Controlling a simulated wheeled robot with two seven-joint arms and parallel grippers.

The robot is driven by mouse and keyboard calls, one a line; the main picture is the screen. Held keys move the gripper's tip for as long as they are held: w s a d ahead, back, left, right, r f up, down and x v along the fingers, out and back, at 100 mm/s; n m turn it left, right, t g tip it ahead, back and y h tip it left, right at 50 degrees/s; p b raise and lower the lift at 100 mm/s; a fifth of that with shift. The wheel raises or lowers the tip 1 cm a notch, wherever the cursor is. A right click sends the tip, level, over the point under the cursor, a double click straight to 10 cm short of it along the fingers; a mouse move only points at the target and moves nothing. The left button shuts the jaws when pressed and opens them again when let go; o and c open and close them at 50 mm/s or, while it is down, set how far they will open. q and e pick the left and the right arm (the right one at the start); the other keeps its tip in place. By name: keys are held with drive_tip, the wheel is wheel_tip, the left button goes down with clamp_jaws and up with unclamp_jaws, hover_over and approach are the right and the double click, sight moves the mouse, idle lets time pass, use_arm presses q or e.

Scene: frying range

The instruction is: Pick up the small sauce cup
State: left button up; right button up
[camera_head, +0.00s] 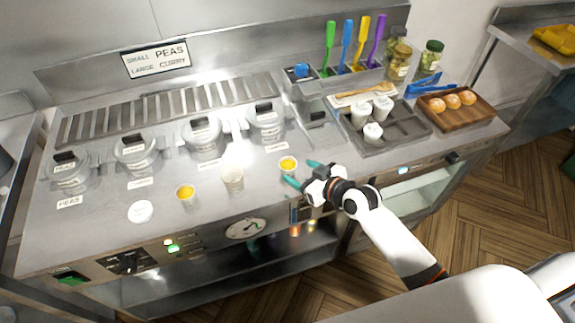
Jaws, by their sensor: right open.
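A small white sauce cup with orange-yellow contents (288,166) stands upright on the steel counter, near its front edge. My right gripper (297,171) is open, its teal fingertips pointing left toward this cup. The cup sits just beyond the gap between the fingertips; whether a finger touches it I cannot tell. A second similar sauce cup (186,192) stands further left on the counter. A taller pale cup (233,179) stands between the two. My left gripper is not in view.
A round white lid-like disc (140,211) lies at the left front. Several lidded pots (201,134) line the back. A grey tray (402,136) with white containers and a wooden tray (459,120) with orange balls are at the right. The counter between the small cups is partly clear.

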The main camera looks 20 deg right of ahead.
sight(284, 164)
drive_tip(key=x, duration=0.3)
drive_tip(key=shift+w+a+p, duration=0.2)
drive_tip(key=shift+w+p, duration=0.2)
drive_tip(key=shift+p+x, duration=0.3)
drive_tip(key=shift+x, duration=1.95)
drive_tip(key=shift+s+f, duration=0.1)
drive_tip(key=shift+c, duration=0.4)
drive_tip(key=c, duration=0.8)
